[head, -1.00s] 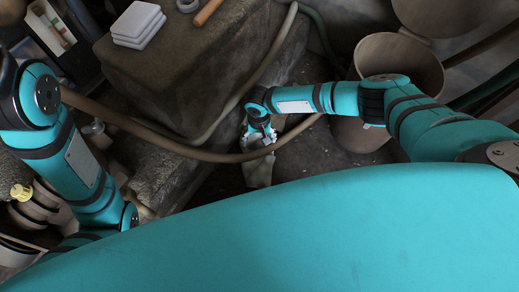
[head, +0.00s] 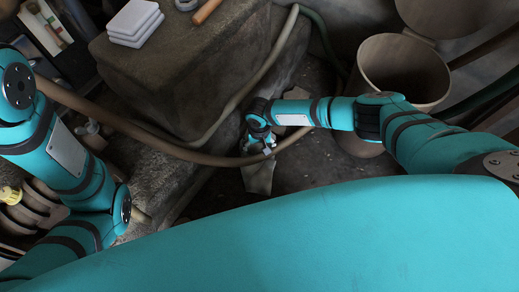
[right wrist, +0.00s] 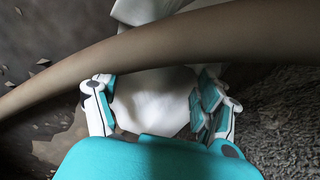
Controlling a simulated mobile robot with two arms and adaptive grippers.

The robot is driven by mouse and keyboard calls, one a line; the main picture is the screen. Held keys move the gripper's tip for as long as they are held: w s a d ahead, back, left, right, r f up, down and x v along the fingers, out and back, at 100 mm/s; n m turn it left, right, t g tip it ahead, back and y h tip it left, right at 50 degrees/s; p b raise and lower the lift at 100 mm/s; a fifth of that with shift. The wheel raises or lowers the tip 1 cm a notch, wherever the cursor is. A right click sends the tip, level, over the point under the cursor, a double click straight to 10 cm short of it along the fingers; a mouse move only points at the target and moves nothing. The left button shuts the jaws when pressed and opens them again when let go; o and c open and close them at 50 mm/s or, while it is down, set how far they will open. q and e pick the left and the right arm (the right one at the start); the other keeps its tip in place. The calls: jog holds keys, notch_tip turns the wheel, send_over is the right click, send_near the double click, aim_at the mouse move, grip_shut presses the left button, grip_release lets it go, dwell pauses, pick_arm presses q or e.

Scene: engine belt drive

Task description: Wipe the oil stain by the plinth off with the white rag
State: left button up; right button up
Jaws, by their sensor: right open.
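The white rag (head: 258,178) hangs or lies crumpled under my right gripper (head: 262,146), looking grey in the shade in the head view. In the right wrist view the rag (right wrist: 155,98) shows between the two open fingers of my right gripper (right wrist: 155,105), and more of it shows beyond the hose. The plinth (head: 185,85) looks to be the large stone block behind and left of the gripper. I cannot make out the oil stain clearly; the floor around the rag is dark. My left gripper is not in view.
White blocks (head: 135,22) lie on the stone block.

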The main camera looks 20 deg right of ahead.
jog(key=shift+f, duration=0.3)
jog(key=shift+r, duration=0.15)
jog(key=shift+c, duration=0.5)
jog(key=c, duration=0.5)
jog(key=shift+s+d, duration=0.15)
jog(key=shift+d, duration=0.05)
grip_shut()
